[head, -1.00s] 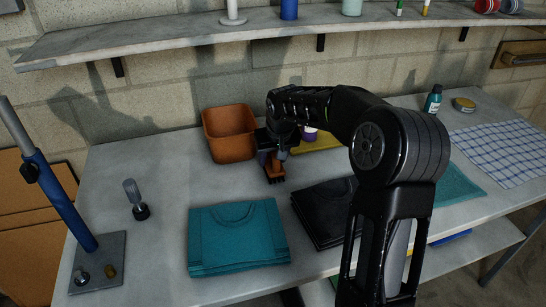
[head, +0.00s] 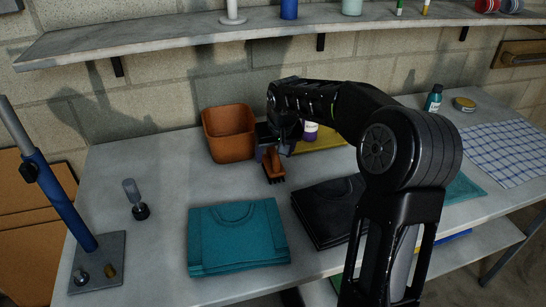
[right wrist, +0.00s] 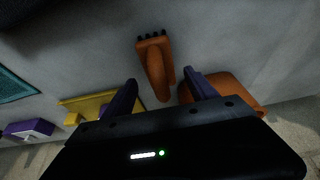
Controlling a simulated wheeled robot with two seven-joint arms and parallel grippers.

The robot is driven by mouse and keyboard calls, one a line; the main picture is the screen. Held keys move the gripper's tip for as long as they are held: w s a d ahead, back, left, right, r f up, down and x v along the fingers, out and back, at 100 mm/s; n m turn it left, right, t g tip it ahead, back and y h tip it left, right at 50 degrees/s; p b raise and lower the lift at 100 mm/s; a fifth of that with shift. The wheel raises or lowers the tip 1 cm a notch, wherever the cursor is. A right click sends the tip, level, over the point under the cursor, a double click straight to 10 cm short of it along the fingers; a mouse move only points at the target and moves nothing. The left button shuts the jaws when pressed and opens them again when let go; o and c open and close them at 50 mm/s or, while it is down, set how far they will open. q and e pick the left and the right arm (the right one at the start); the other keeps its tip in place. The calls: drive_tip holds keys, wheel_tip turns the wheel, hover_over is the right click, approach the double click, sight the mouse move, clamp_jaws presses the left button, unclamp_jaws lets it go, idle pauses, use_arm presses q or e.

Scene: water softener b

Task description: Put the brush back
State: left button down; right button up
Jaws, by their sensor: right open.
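The brush (head: 273,165), with an orange-brown handle and dark bristles, is on the grey table in front of the orange bin. My right gripper (head: 275,147) is open at its handle end, and the arm partly hides this area in the head view. In the right wrist view the brush (right wrist: 154,62) points away from my right gripper (right wrist: 160,90). Its handle end shows between the two spread fingers, which look clear of it on both sides. My left gripper is not in view.
The orange bin (head: 228,146) stands behind and left of the brush. A folded teal cloth (head: 237,237) and a black one (head: 322,214) lie in front. A yellow item (head: 325,142) and a purple-labelled bottle (head: 310,131) are behind my arm. A shelf (head: 180,46) overhangs the back.

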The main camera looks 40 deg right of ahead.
drive_tip(key=v, duration=0.9)
drive_tip(key=shift+r, duration=0.35)
drive_tip(key=shift+s+a+f, duration=0.1)
drive_tip(key=shift+s, duration=0.1)
